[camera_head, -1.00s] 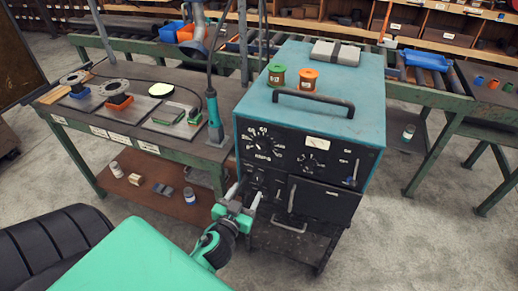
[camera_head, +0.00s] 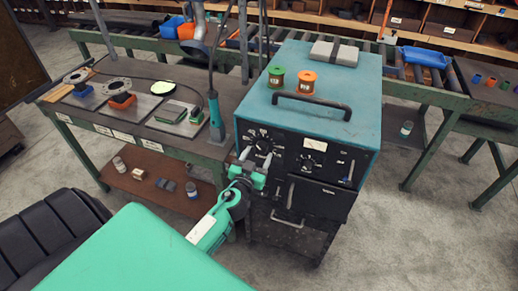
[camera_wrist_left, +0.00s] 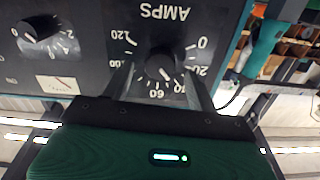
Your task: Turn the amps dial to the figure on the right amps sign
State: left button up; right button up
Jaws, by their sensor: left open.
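The amps dial (camera_head: 262,146) is a black round knob on the dark front panel of a blue-topped welding machine (camera_head: 345,110). In the left wrist view the knob (camera_wrist_left: 164,62) appears upside down, ringed by white figures from 0 to 120. A pale mark on it points towards the 40–60 side; the exact setting is unclear. My left gripper (camera_head: 256,158) is open at the dial. In the left wrist view its fingers (camera_wrist_left: 164,85) lie on either side of the knob; contact cannot be told. Small white signs (camera_head: 122,136) on the bench edge are unreadable here.
A second, smaller dial (camera_head: 308,164) and a white meter (camera_head: 315,143) sit right of the amps dial. Two spools (camera_head: 306,80) and a black handle (camera_head: 310,103) are on top of the machine. A bench (camera_head: 75,113) with parts stands left.

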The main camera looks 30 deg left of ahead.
pick_arm(q)
jog(key=shift+x, duration=0.8)
jog(key=shift+w, duration=0.15)
pick_arm(e)
jog(key=shift+a+r, duration=0.3)
jog(key=shift+a, duration=0.15)
pick_arm(q)
jog(key=c, duration=1)
pick_arm(e)
jog(key=shift+d, duration=0.2)
